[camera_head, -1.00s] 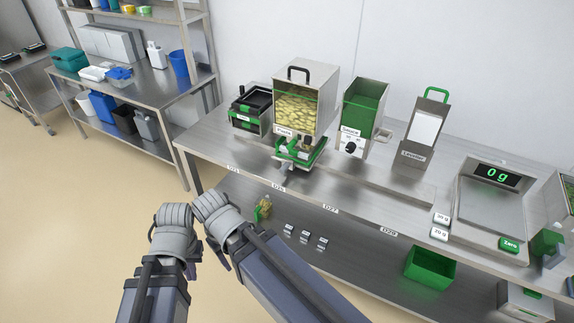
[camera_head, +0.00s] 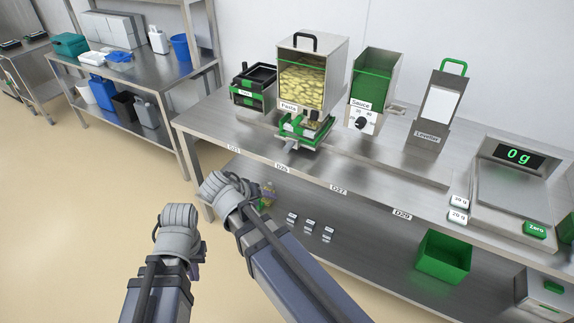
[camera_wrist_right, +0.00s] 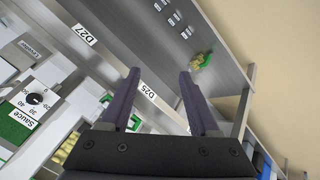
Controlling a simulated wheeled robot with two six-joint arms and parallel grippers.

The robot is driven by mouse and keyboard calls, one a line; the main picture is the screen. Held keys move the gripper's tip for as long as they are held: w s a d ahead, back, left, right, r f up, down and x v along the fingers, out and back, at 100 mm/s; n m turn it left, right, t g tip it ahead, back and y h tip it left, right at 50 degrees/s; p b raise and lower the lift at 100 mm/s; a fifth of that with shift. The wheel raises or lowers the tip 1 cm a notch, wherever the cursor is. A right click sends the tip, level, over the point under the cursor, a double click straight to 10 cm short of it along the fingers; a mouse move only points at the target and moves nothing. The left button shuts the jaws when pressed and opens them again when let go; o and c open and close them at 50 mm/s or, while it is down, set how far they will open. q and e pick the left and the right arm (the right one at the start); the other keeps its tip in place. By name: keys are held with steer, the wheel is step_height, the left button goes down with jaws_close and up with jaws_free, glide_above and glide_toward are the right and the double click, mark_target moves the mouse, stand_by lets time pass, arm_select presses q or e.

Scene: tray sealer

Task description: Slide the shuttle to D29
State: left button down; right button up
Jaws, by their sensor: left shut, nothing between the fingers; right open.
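The shuttle (camera_head: 303,131), a green and metal carriage with a small front handle (camera_head: 289,145), stands on the counter under the pasta dispenser (camera_head: 311,78), behind the D25 label (camera_head: 283,168). The D29 label (camera_head: 402,214) is on the counter's front edge further right. My right gripper (camera_head: 214,184) is in front of the counter, apart from the shuttle. In the right wrist view it (camera_wrist_right: 158,82) is open and empty, with the D25 label (camera_wrist_right: 149,92) showing between its fingers. My left gripper (camera_head: 178,213) is shut and empty, left of it over the floor side.
The sauce dispenser (camera_head: 372,82), a levelter-labelled stand (camera_head: 432,115) and a scale reading 0 g (camera_head: 500,195) stand along the counter. A black and green tray stack (camera_head: 253,86) is at left. A green bin (camera_head: 443,256) sits on the lower shelf.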

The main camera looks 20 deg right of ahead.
steer(key=w+d+f+m+t+h+b, duration=0.3)
steer(key=w+d+m+h+b, duration=0.1)
steer(key=w+d+b, duration=0.35)
steer(key=m+t+h+b, duration=0.2)
steer(key=t+h+b, duration=0.2)
steer(key=b, duration=0.4)
glide_toward(285, 150)
steer(key=x, duration=0.3)
arm_select(q)
step_height(285, 150, down, 18)
arm_select(e)
steer(key=shift+d+r, duration=0.15)
steer(key=shift+r, duration=0.05)
arm_select(q)
steer(key=shift+f, duration=0.1)
arm_select(e)
steer(key=shift+x, duration=3.8)
steer(key=shift+f, duration=0.2)
steer(key=shift+c, duration=0.2)
jaws_close()
